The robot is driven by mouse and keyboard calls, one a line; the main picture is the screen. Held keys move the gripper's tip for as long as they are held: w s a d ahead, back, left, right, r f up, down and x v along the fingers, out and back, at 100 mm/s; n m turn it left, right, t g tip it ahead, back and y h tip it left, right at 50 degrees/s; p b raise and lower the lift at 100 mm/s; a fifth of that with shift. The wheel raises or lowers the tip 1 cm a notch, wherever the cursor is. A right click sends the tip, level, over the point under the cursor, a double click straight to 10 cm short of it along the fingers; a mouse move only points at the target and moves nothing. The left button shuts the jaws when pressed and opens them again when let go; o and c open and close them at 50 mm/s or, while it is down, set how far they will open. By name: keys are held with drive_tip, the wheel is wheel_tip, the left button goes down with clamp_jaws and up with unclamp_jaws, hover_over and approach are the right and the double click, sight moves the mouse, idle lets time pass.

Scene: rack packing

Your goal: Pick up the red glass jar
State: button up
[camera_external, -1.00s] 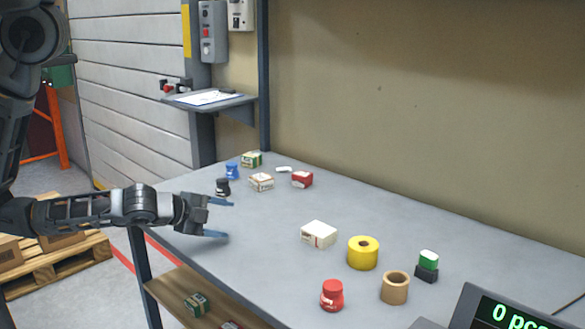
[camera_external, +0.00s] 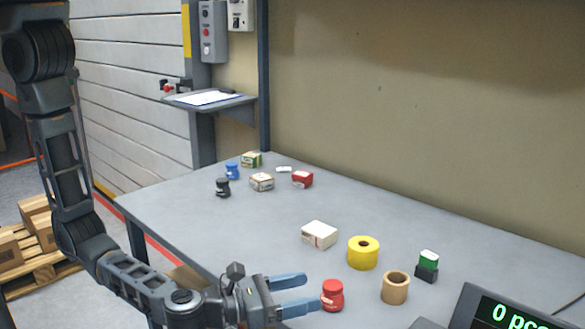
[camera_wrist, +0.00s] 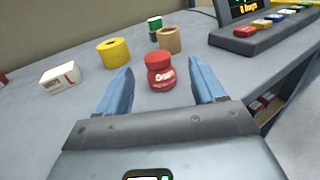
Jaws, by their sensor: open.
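The red glass jar (camera_external: 332,296) stands upright on the grey table near its front edge. In the wrist view the red jar (camera_wrist: 160,73) shows a white label and sits ahead of my gripper, centred between the fingers. My gripper (camera_external: 303,294) is open and empty, with its two blue fingers pointing at the jar from the left. In the wrist view the fingers of my gripper (camera_wrist: 162,82) are spread to either side of the jar, and their tips are at or just short of it. I cannot tell whether either finger touches it.
A cardboard-brown ring (camera_external: 395,287) and a yellow tape roll (camera_external: 363,253) stand close behind the jar. A white box (camera_external: 319,234) lies farther left, and a green-and-black item (camera_external: 427,266) stands to the right. A display console (camera_external: 500,312) is at the right.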

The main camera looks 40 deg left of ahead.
sight(324, 287)
drive_tip(key=x, duration=0.7)
drive_tip(key=shift+w+a+f, duration=0.1)
drive_tip(key=shift+a+f, duration=0.1)
drive_tip(key=shift+f, duration=0.1)
drive_tip(key=c, duration=1.2)
